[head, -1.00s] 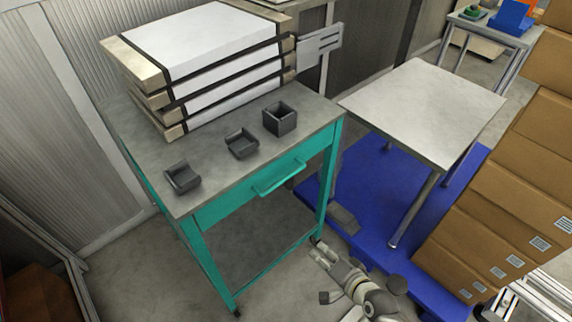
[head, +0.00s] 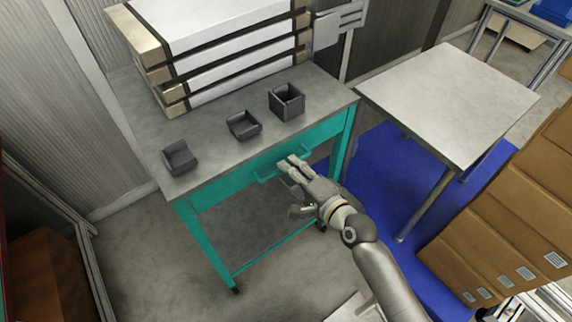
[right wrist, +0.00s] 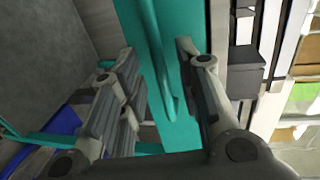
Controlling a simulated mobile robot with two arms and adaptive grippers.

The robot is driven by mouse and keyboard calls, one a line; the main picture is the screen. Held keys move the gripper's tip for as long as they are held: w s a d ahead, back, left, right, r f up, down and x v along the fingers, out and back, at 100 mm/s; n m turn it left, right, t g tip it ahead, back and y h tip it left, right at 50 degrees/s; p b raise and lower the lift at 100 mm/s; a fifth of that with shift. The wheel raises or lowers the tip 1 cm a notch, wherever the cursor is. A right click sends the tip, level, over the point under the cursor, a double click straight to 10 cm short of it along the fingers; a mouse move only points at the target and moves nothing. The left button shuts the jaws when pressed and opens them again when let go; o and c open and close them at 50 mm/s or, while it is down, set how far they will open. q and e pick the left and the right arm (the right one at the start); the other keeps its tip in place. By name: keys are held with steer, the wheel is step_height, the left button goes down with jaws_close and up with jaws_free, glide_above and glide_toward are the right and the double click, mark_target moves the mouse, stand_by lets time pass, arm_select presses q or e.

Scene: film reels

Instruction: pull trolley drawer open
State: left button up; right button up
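The teal trolley (head: 197,237) has a grey top and a teal drawer front (head: 235,181) under it, which looks flush with the frame. A teal bar handle (head: 264,179) runs across the drawer; my right gripper hides part of it in the head view. My right gripper (head: 285,174) is at the handle's right part. In the right wrist view the handle (right wrist: 158,60) passes between the two spread fingers of the right gripper (right wrist: 160,85), with gaps on both sides. My left gripper is not in view.
Several dark bins, including an open box (head: 287,102), stand on the trolley top. Stacked white-topped cases (head: 215,75) sit behind them. A grey table (head: 450,100) and stacked cardboard boxes (head: 500,230) stand to the right.

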steer(key=shift+x, duration=1.35)
jaws_close()
